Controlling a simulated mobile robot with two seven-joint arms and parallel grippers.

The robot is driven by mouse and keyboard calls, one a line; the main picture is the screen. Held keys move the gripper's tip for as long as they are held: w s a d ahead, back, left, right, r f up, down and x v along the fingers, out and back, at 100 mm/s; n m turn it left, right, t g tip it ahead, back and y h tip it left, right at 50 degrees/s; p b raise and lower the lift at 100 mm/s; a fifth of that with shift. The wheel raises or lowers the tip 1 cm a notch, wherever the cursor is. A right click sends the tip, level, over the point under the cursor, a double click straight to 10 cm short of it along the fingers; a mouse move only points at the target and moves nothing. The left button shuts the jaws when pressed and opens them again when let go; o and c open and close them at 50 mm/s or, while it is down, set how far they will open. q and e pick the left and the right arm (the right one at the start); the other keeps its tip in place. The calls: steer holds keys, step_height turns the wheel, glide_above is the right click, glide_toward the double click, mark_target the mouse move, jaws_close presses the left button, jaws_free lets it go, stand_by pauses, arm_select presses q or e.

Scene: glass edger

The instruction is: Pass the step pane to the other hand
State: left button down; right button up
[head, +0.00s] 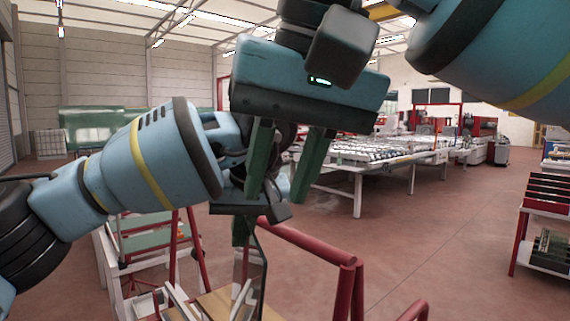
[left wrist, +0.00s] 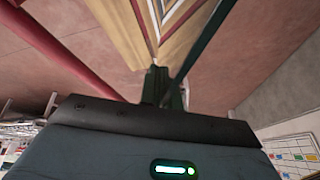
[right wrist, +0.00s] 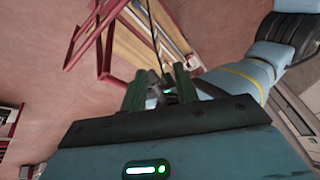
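The step pane (head: 251,275) is a thin, reflective sheet with a dark edge, hanging below my left gripper (head: 243,232) in the head view. The left fingers are close together on its upper end, also in the left wrist view (left wrist: 163,88). The pane's dark edge (left wrist: 207,38) runs away from them there. My right gripper (head: 286,165) is above the left one, pointing down, with its green fingers apart and no pane between them. In the right wrist view the fingers (right wrist: 159,85) are spread, with the left gripper beyond the gap. The pane (right wrist: 154,38) shows as a thin dark line.
A red-framed rack with wooden slats (head: 212,303) stands below the pane, and its red rail (head: 310,242) runs close on the right. A long roller table (head: 375,152) stands behind. A red shelf (head: 546,220) is at right. Open floor lies between.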

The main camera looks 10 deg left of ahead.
mark_target(263, 253)
steer(key=shift+d+r, duration=0.2)
steer(key=shift+r, duration=0.05)
steer(key=shift+f, duration=0.1)
arm_select(q)
steer(key=shift+r, duration=0.1)
arm_select(e)
steer(key=x, duration=1.1)
steer(key=shift+w+f, duration=0.3)
steer(key=shift+w, duration=0.1)
jaws_close()
steer(key=shift+t, duration=0.3)
stand_by(0.5)
arm_select(q)
steer(key=c, duration=1.5)
jaws_free()
steer(key=shift+c, duration=0.2)
arm_select(e)
steer(key=shift+r, duration=0.1)
